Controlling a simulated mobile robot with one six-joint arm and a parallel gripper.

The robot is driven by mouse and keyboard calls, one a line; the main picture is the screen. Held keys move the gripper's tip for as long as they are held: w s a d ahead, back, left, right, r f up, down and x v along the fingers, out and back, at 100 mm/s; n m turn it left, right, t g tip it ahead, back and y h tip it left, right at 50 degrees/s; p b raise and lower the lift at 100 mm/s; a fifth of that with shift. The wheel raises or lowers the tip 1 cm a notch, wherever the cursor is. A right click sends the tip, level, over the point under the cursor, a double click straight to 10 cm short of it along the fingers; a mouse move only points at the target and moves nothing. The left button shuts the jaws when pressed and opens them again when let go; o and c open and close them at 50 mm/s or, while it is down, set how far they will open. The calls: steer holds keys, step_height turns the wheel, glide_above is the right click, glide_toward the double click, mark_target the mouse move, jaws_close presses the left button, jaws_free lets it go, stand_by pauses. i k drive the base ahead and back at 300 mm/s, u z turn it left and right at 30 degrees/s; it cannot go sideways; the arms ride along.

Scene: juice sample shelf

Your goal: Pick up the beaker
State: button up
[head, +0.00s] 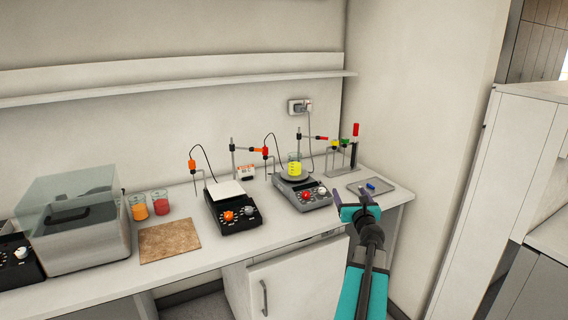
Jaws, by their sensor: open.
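A glass beaker with yellow liquid (294,168) stands upright on the round plate of the right hotplate stirrer (303,195). Two more beakers stand on the bench at left, one with orange liquid (138,209) and one with red liquid (160,204). My gripper (350,194) is open and empty. In the picture it is to the right of and below the yellow beaker, near the bench's front edge, apart from all the beakers.
A black stirrer (232,209) with a white top stands left of the yellow beaker. Probe stands (233,158) with cables rise behind. A cork mat (168,241), a clear-lidded box (75,215) and a grey tray (388,198) lie on the white bench (205,255). A shelf (180,84) runs above.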

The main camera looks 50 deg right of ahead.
mark_target(295, 159)
steer(key=i, duration=0.9)
